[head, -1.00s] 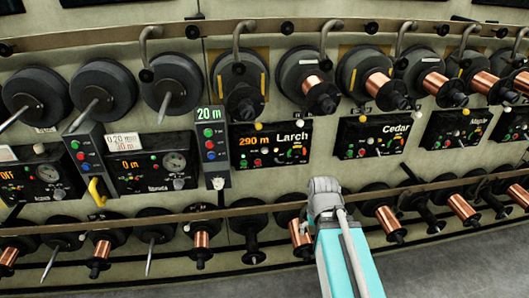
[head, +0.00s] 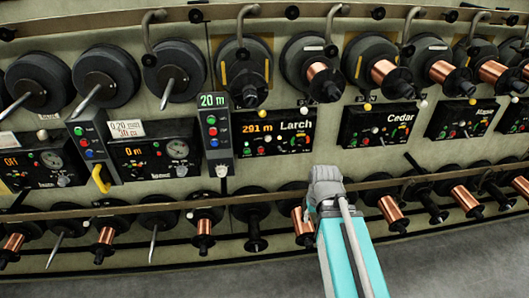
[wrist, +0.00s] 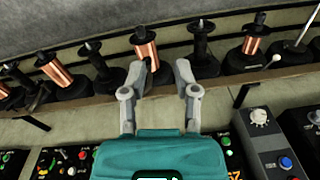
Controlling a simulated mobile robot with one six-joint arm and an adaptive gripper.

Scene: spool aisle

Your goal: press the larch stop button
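The Larch panel (head: 312,112) is a black control box on the wall, with an orange "291 m" readout and small red, green and white controls. In the head view they are too small to tell which is the stop button. My gripper (head: 325,183) is below and right of this panel, apart from it. In the wrist view, which looks upside down, the gripper (wrist: 164,64) has two grey fingers apart with nothing between them. Part of the Larch panel (wrist: 228,150) shows at the bottom there, mostly hidden by my gripper's teal body.
The Cedar panel (head: 365,130) is to the right. A grey post box (head: 216,133) reading "20 m", with red and blue buttons, stands left of Larch. A rail (head: 275,196) and a lower row of spools (head: 203,226) run below the panels; more spools hang above.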

